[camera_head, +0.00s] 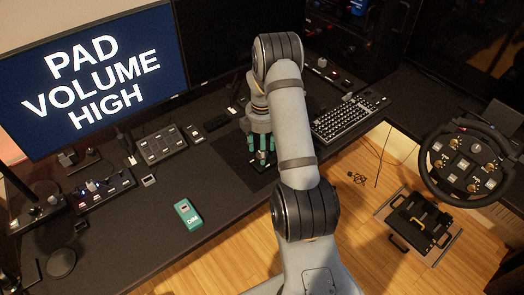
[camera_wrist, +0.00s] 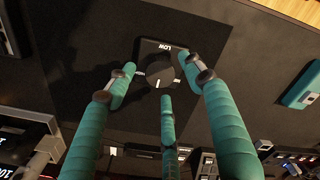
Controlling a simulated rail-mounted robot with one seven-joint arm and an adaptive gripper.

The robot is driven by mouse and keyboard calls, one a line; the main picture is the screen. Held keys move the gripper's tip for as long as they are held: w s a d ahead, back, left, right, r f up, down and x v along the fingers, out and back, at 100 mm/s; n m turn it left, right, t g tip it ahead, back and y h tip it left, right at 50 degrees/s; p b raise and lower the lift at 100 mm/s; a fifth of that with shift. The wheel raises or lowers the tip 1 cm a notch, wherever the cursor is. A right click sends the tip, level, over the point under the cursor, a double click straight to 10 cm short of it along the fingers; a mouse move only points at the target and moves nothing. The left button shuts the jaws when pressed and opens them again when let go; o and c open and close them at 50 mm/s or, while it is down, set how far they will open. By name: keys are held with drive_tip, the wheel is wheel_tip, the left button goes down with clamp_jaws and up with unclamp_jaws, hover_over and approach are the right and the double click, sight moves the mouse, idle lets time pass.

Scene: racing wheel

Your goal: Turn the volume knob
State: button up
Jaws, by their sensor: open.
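The volume knob (camera_wrist: 161,75) is a round black dial with a white pointer line. It sits on a small dark plate whose label reads LOW, upside down in the wrist view. My gripper (camera_wrist: 157,70) has three teal fingers. They are spread open around the knob, two at the sides and one below it in the wrist view. I cannot tell if any fingertip touches it. In the head view my gripper (camera_head: 261,154) points down at the dark desk, and the knob is hidden behind it. The monitor (camera_head: 95,85) reads PAD VOLUME HIGH.
A teal device (camera_head: 188,214) lies on the desk left of my gripper. Button boxes (camera_head: 161,146) stand behind it. A keyboard (camera_head: 350,117) is to the right. A racing wheel (camera_head: 464,165) stands at the far right. The desk around the knob is mostly clear.

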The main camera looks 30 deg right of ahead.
drive_tip(key=shift+f, duration=0.7)
drive_tip(key=c, duration=0.3)
drive_tip(key=c, duration=0.8)
drive_tip(key=shift+c, duration=0.4)
